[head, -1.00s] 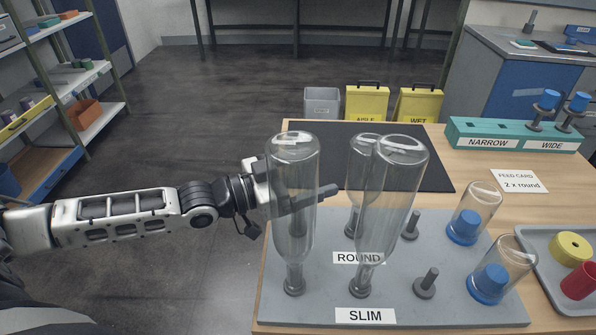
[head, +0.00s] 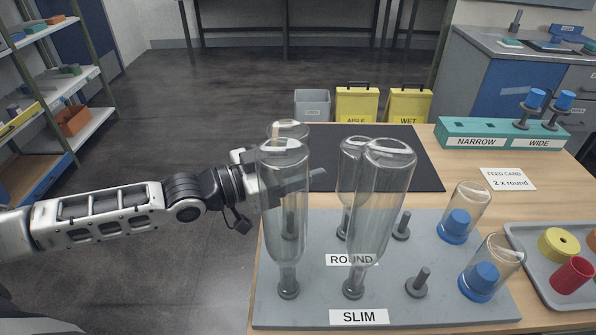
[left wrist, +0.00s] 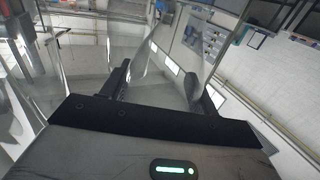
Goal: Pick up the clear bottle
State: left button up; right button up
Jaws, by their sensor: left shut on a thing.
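Several clear bottles stand upside down on dark spindles of a grey board (head: 390,310) labelled ROUND and SLIM. My left gripper (head: 298,186) comes in from the left and is shut on a clear bottle (head: 287,129) at the back left. That bottle is upright and mostly hidden behind the front left bottle (head: 284,200). Its neck is hard to make out. Another front bottle (head: 378,200) and a rear bottle (head: 350,180) stand to the right. In the left wrist view, clear glass shows around the dark fingers (left wrist: 165,88). My right gripper is not in view.
Two short clear bottles with blue inserts (head: 466,212) (head: 491,268) stand at the board's right. Bare spindles (head: 401,226) (head: 420,283) lie between. A teal rack (head: 512,134), a feed card (head: 508,179) and a grey tray (head: 530,270) are further right. The black mat (head: 420,165) looks clear.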

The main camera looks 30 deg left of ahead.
pick_arm(q)
notch_tip(320, 180, up, 25)
jog(key=p, duration=0.2)
jog(key=shift+p, duration=0.4)
dwell(0.8)
